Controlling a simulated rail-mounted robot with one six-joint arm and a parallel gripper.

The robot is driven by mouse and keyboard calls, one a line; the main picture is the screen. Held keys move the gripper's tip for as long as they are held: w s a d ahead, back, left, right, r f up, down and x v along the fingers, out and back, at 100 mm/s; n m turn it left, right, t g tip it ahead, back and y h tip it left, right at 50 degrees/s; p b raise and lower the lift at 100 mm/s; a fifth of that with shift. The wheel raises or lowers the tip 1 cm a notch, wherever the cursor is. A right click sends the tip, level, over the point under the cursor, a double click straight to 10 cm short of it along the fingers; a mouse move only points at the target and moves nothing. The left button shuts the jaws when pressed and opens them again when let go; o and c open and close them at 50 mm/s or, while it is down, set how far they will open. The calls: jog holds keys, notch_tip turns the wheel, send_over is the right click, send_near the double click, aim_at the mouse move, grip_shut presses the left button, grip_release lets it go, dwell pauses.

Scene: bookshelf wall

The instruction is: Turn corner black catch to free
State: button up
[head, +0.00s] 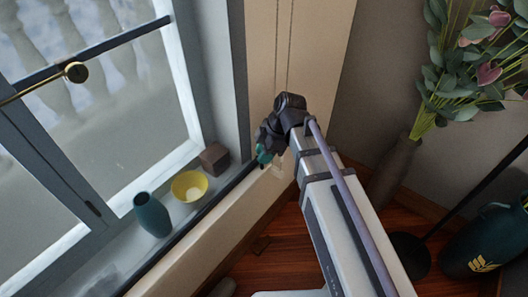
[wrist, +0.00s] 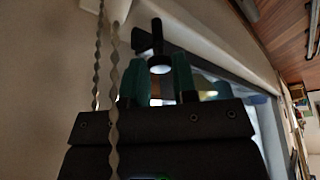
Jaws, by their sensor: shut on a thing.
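My gripper (head: 264,155) is at the wall beside the window's lower right corner, with its teal fingers pointing down and left in the head view. In the wrist view, my gripper (wrist: 159,62) has its two teal fingers on either side of a small black piece, which looks like the black catch (wrist: 156,34). The catch has a narrow stem, a side wedge and a pale round end between the fingers. The fingers are shut on it. In the head view the catch is hidden behind my gripper and wrist.
On the windowsill stand a brown box (head: 214,157), a yellow bowl (head: 182,193) and a teal vase (head: 152,215). A brass window handle (head: 75,72) is at upper left. A flower vase (head: 395,170) stands at right.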

jog(key=m, duration=0.1)
jog(key=m+t, duration=0.1)
jog(key=m, duration=0.1)
jog(key=m+t, duration=0.1)
jog(key=m, duration=0.1)
jog(key=shift+s, duration=0.25)
jog(key=shift+a+m+t+h, duration=0.1)
jog(key=shift+m+t+h, duration=0.25)
jog(key=shift+m, duration=0.9)
jog(key=shift+m+t+h, duration=0.15)
jog(key=shift+m+t, duration=0.4)
jog(key=shift+m, duration=0.7)
jog(key=o, duration=0.9)
jog(key=p+v, duration=1)
jog(key=v, duration=0.1)
jog(key=shift+f, duration=0.1)
